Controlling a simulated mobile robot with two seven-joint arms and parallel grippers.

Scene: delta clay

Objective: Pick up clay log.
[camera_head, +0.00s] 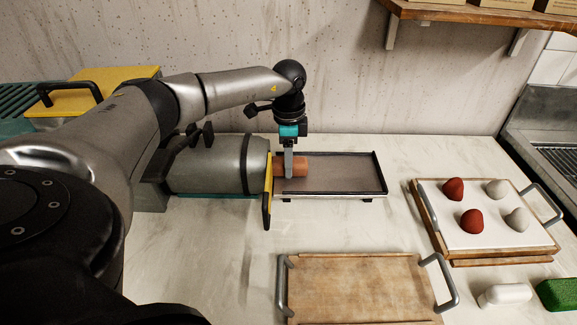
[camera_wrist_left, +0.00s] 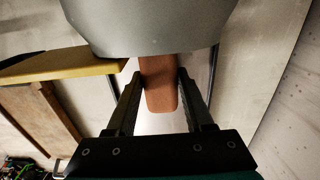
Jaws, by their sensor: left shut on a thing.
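The clay log (camera_head: 301,165) is a short reddish-brown piece lying at the left end of a dark tray (camera_head: 345,175), next to the yellow plate at the mouth of a grey cylindrical machine (camera_head: 215,163). My left gripper (camera_head: 289,172) reaches down from above and is shut on the log. In the left wrist view the log (camera_wrist_left: 160,85) sits between the two fingers (camera_wrist_left: 160,98), its far end hidden behind the grey cylinder. Whether the log is lifted off the tray I cannot tell. My right gripper is not in view.
A wooden board with metal handles (camera_head: 355,290) lies at the front. A white tray (camera_head: 470,240) with red and grey clay lumps stands at the right. A white piece (camera_head: 505,294) and a green block (camera_head: 560,294) lie at the lower right. A shelf (camera_head: 470,14) hangs above.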

